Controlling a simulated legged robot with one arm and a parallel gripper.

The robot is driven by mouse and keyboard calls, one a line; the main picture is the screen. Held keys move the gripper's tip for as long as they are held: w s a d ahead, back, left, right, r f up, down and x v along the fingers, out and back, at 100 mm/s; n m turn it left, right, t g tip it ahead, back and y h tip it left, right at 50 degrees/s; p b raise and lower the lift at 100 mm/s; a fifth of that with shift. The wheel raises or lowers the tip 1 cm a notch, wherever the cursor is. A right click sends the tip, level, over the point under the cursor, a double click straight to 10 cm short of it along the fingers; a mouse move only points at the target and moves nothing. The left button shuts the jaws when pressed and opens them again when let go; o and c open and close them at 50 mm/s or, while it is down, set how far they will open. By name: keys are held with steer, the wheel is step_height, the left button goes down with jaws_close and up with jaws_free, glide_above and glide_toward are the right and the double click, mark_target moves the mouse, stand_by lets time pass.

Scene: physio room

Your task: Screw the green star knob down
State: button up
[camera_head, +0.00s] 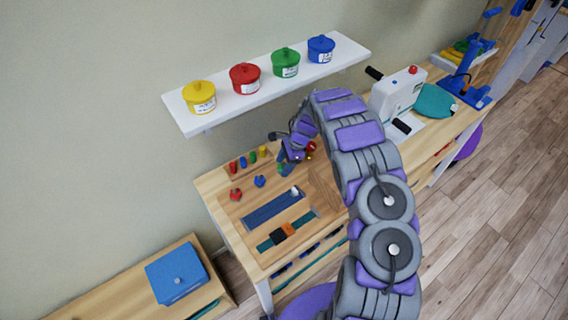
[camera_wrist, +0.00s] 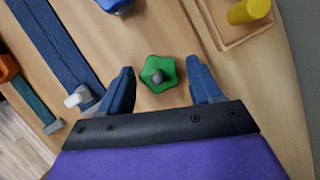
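The green star knob (camera_wrist: 158,74) sits on the wooden board, with a grey stud end showing at its centre. It lies between and just ahead of the two blue fingertips in the wrist view. My gripper (camera_wrist: 160,88) is open, one finger to each side of the knob, with a visible gap on both sides. In the head view my gripper (camera_head: 287,163) is over the board near its back, and a bit of green shows beside it. Whether the fingers are down at knob height is hard to tell.
A red knob (camera_head: 236,194) and a blue knob (camera_head: 260,181) stand to the left. A peg block with a yellow peg (camera_wrist: 248,11) is close to the right finger. A blue strap (camera_head: 274,208) lies in front. The shelf (camera_head: 222,110) with lidded pots overhangs behind.

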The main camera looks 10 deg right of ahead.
steer(key=c, duration=0.9)
steer(key=shift+m, duration=0.3)
